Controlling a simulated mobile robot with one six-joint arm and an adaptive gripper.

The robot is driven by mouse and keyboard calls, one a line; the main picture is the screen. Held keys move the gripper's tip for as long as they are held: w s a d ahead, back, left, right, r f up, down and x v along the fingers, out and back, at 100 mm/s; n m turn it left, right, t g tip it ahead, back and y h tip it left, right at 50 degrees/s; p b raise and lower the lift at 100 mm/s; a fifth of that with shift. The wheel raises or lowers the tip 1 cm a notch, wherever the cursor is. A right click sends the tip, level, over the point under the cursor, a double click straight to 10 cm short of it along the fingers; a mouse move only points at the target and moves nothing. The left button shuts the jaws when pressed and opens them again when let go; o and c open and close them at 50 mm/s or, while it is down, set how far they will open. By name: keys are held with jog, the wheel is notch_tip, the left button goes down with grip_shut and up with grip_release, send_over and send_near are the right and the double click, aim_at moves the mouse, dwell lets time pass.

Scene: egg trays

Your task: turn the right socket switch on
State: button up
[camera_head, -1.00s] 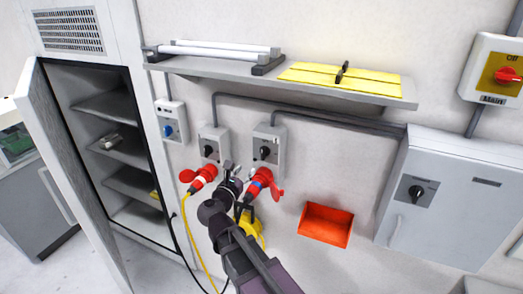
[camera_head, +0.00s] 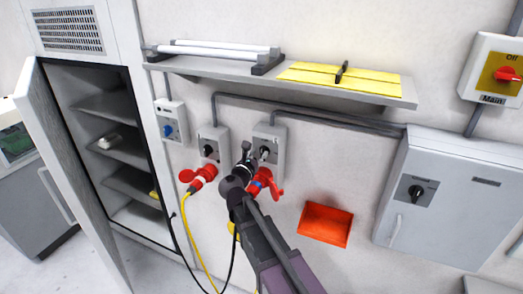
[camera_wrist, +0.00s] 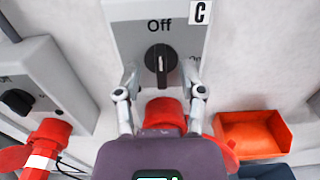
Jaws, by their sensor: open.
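The right socket box (camera_head: 275,137) is grey and fixed to the wall, with a red plug (camera_head: 262,182) below it. Its black rotary switch (camera_wrist: 158,58) shows in the wrist view under the word Off, its light mark upright toward that word. An On label, partly hidden, is at the right of the knob. My gripper (camera_head: 250,152) is in front of this box. In the wrist view the open fingers (camera_wrist: 162,78) stand on either side of the knob, slightly below it, with nothing held between them. I cannot tell whether they touch the box.
The left socket box (camera_head: 212,136) has its own black switch and red plug (camera_head: 203,173). An orange-red bin (camera_head: 325,224) hangs at the lower right. A shelf (camera_head: 360,96) runs above. A grey cabinet (camera_head: 450,200) is on the right.

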aim_at(261, 148)
jog(key=shift+x, duration=1.65)
grip_shut()
